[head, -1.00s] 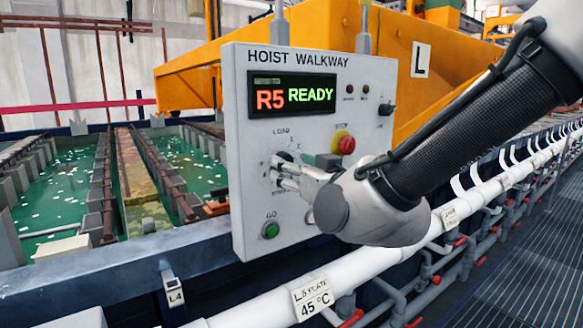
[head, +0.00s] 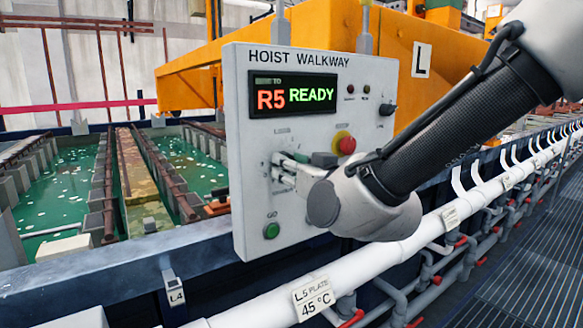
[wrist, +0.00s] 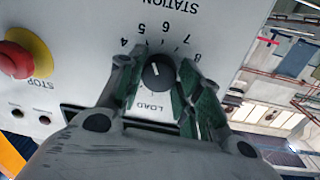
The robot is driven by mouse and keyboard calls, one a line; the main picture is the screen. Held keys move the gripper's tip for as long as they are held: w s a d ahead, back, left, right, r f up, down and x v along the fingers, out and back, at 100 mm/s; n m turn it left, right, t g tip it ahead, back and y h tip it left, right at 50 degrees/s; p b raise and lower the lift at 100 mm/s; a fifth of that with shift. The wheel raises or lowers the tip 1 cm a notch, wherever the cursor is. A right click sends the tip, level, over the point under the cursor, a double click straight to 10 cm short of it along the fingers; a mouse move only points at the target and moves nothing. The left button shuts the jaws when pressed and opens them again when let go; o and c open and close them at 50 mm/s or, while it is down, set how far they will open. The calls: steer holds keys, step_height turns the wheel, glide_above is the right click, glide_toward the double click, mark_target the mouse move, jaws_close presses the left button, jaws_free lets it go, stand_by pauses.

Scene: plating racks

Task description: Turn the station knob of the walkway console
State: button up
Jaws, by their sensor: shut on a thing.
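The grey-white walkway console (head: 345,215) stands at the middle of the head view. Its display (head: 293,95) reads R5 READY. The round black station knob (wrist: 157,76) shows in the wrist view, with numbers around it and LOAD below. Its white mark points up, roughly toward 5 and 6; I cannot tell exactly which. My gripper (head: 281,170) is at the knob from the right, and its fingers mostly hide the knob in the head view. In the wrist view my gripper (wrist: 158,88) has a finger on each side of the knob and is shut on it.
The red STOP button (head: 345,144) sits close above my gripper. The green GO button (head: 271,230) is below it. A white pipe (head: 385,255) runs under the console. Green tanks (head: 60,190) lie to the left, and a walkway grating (head: 520,285) to the right.

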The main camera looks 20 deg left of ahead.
steer(key=shift+m, duration=2.6)
steer(key=o, duration=1)
steer(key=shift+o, duration=0.2)
steer(key=shift+s, duration=0.1)
steer(key=v, duration=1.2)
steer(key=shift+r, duration=0.25)
steer(key=shift+f+g, duration=0.1)
steer(key=shift+g, duration=0.2)
